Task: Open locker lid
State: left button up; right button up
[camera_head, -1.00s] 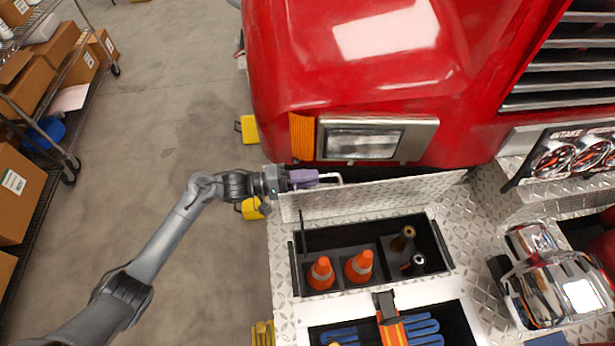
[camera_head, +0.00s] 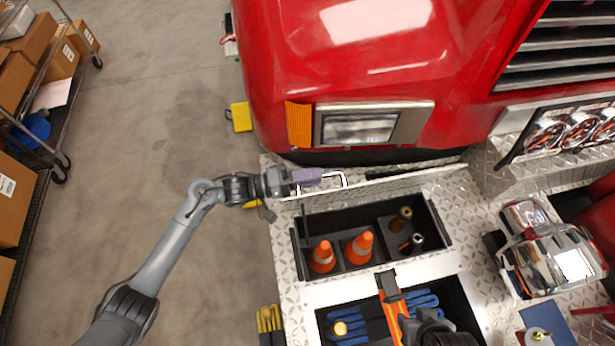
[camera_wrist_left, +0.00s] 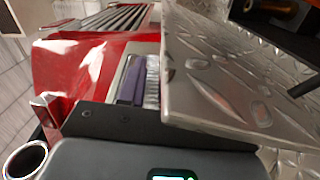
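The locker lid (camera_head: 400,185) is a thin diamond-plate panel standing raised at the far edge of the open locker (camera_head: 435,220). In the head view it shows nearly edge-on. A pale U-shaped handle (camera_head: 343,178) sits at its left part. My left gripper (camera_head: 308,177) has purple fingers that overlap the handle and look closed around it; the exact contact is partly hidden. In the left wrist view the lid (camera_wrist_left: 235,85) fills the right side, close beside a purple finger (camera_wrist_left: 132,82).
The locker holds two orange cones (camera_head: 360,248) and two dark bottle-like things. A nearer compartment holds blue items (camera_head: 425,300) and an orange-and-black piece (camera_head: 390,300). The red truck front (camera_head: 360,60) rises just behind the lid. Left floor is open up to a shelf with boxes (camera_head: 15,200).

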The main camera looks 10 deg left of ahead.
pick_arm(q)
jog(key=shift+o, duration=0.3)
jog(key=shift+f, duration=0.15)
jog(key=shift+s+a, duration=0.15)
jog(key=shift+a, duration=0.15)
jog(key=v, duration=1)
jog(key=shift+a, duration=0.1)
jog(key=shift+a, duration=0.1)
jog(key=p+v, duration=0.3)
jog(key=v, duration=0.9)
dwell(0.5)
